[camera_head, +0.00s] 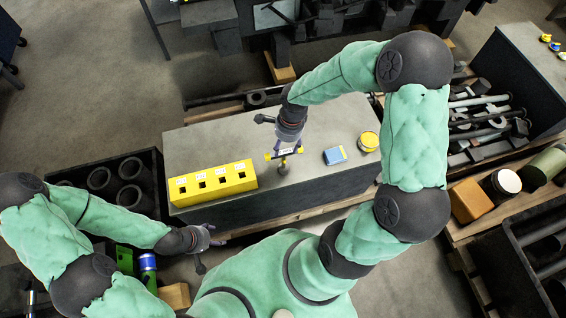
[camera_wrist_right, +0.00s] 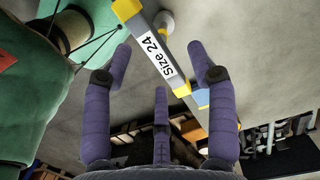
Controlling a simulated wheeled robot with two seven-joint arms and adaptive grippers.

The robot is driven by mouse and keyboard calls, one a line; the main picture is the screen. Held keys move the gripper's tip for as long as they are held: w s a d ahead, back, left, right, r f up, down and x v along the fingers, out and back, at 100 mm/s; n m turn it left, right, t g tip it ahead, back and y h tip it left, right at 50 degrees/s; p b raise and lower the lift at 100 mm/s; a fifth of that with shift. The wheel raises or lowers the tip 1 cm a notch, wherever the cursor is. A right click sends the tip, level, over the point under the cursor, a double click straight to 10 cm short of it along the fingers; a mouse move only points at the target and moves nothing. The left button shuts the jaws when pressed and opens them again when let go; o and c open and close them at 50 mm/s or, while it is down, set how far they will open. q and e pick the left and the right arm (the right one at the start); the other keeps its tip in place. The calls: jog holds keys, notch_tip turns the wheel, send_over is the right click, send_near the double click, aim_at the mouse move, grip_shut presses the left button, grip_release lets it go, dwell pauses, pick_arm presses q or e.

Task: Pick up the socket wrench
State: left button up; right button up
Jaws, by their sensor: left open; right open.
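The socket wrench (camera_head: 285,154) is a grey bar with yellow ends and a white label, over the worktop; a round grey socket end (camera_head: 284,168) shows below it. In the right wrist view the wrench (camera_wrist_right: 160,54) runs diagonally past my fingertips, its label reading "Size 24". My right gripper (camera_head: 288,147) is open just above the bar; its purple fingers (camera_wrist_right: 163,75) are spread to either side of the wrench, not closed on it. My left gripper (camera_head: 207,239) is open and empty in front of the worktop's left part.
A yellow block with square holes (camera_head: 213,184) stands left on the grey worktop (camera_head: 232,138). A blue box (camera_head: 334,156) and a yellow-rimmed tin (camera_head: 369,141) stand to the right. Crates of parts flank the bench. The worktop behind the yellow block is clear.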

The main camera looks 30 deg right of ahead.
aim_at(285, 153)
jog(key=f+b, duration=0.1)
jog(key=f, duration=0.3)
jog(key=f+b, duration=0.1)
jog(key=shift+s+a+f+b, duration=0.3)
jog(key=shift+f+b, duration=0.05)
jog(key=shift+f, duration=0.05)
jog(key=shift+r, duration=0.1)
grip_shut()
